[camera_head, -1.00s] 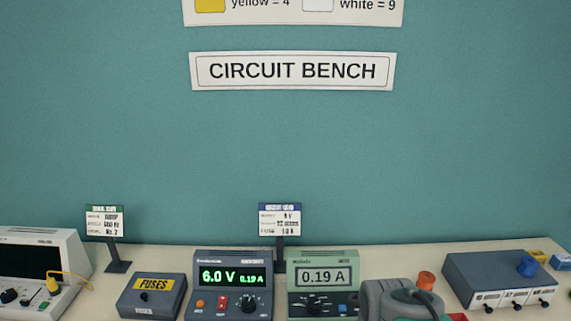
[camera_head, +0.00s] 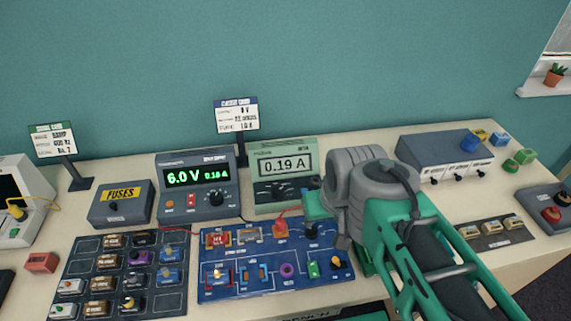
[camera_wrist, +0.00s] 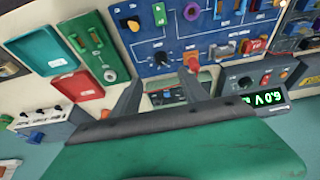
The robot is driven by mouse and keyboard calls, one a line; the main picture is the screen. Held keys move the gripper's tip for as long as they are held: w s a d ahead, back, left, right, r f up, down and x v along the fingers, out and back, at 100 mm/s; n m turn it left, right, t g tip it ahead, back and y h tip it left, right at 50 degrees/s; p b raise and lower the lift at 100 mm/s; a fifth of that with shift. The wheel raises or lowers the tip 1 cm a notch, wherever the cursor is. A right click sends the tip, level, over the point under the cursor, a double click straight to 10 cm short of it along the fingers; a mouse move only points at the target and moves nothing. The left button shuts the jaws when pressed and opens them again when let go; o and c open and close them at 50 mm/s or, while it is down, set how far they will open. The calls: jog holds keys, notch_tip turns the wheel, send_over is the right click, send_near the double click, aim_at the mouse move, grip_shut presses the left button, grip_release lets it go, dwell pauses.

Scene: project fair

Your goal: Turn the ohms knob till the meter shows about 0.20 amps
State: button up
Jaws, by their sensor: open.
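The meter (camera_head: 283,172) is a pale green box at the back of the bench, and its display reads 0.19 A. A black knob (camera_head: 312,230) sits at the right end of the blue circuit board (camera_head: 225,290). I take it for the ohms knob, but its label is too small to read. In the wrist view the same black knob (camera_wrist: 160,57) shows beyond the fingertips, between them in the picture. My gripper (camera_wrist: 161,78) is open and empty, apart from the knob. In the head view the fingers are hidden or unclear beside my arm.
The power supply (camera_head: 195,185) left of the meter reads 6.0 V. A dark parts tray (camera_head: 75,265) lies left of the board. A grey box (camera_head: 440,160) with a blue knob stands back right.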

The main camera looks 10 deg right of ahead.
jog(key=shift+f, duration=0.1)
jog(key=g+b, duration=0.1)
jog(key=g, duration=0.2)
send_near(312, 230)
jog(key=s+f, duration=0.3)
jog(key=shift+s+f, duration=0.35)
jog(key=shift+s, duration=0.05)
jog(key=shift+w+f+m+g, duration=0.2)
jog(key=shift+w+m, duration=0.15)
jog(key=shift+w, duration=0.2)
jog(key=shift+w+f+m+g, duration=0.1)
jog(key=shift+w+m+g, duration=0.1)
jog(key=shift+w+m, duration=0.25)
jog(key=w+r+m, duration=0.1)
jog(key=m, duration=0.1)
jog(key=w+r+m, duration=0.1)
jog(key=w+r, duration=0.1)
jog(key=shift+w+r+m, duration=0.15)
jog(key=shift+w+m, duration=0.2)
jog(key=shift+m, duration=0.05)
jog(key=m, duration=0.1)
jog(key=s+m, duration=0.1)
jog(key=shift+r+m, duration=0.15)
jog(key=shift+m, duration=0.55)
notch_tip(312, 230, down, 8)
jog(key=shift+r+p, duration=0.1)
jog(key=shift+p, duration=0.35)
grip_shut()
